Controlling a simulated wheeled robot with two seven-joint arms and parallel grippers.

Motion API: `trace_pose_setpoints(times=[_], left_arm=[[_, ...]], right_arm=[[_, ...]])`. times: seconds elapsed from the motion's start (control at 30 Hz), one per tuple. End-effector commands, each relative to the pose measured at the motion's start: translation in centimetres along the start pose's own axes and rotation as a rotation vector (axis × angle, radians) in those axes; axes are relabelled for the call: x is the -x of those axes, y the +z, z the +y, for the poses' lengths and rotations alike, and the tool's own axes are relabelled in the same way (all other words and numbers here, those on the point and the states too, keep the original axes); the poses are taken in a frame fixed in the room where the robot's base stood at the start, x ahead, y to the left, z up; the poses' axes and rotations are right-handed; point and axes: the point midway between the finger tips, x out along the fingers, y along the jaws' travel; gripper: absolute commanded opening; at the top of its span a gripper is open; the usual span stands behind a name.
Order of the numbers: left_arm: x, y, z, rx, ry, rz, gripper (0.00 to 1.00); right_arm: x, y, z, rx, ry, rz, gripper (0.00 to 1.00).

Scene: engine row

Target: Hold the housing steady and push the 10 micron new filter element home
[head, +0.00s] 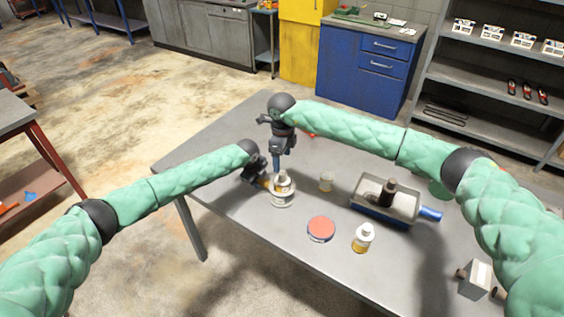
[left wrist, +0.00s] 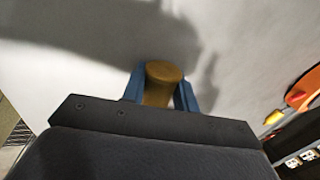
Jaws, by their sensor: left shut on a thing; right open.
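The pale housing (head: 283,200) stands on the grey table toward its left end, with a round base. A light cylindrical piece, which looks like the filter element (head: 284,180), rises from its top; how deep it sits I cannot tell. My left gripper (head: 263,184) reaches in low at the housing's left side. In the left wrist view its blue fingers (left wrist: 162,88) are shut on a brass-coloured cylinder (left wrist: 164,72), which appears to be part of the housing. My right gripper (head: 277,162) points down just above the element, open; contact is not clear.
A metal tray (head: 361,204) holding a dark cylinder (head: 387,192) stands to the right. A small box (head: 475,279) sits at lower right. The table's left end is clear.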

Motion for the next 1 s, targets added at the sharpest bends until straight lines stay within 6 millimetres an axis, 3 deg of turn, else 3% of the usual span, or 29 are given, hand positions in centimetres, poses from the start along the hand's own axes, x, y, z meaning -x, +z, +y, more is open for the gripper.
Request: trace_pose_setpoints(times=[0.23, 0.6, 1.0], left_arm=[[0.0, 0.0, 0.0, 0.0, 0.0, 0.0, 0.0], [0.0, 0.0, 0.0, 0.0, 0.0, 0.0, 0.0], [0.0, 0.0, 0.0, 0.0, 0.0, 0.0, 0.0]], right_arm=[[0.0, 0.0, 0.0, 0.0, 0.0, 0.0, 0.75], [1.0, -0.1, -0.4, -0.055, 0.001, 0.001, 0.02], [-2.1, -0.1, -0.4, -0.056, 0.002, 0.001, 0.0]])
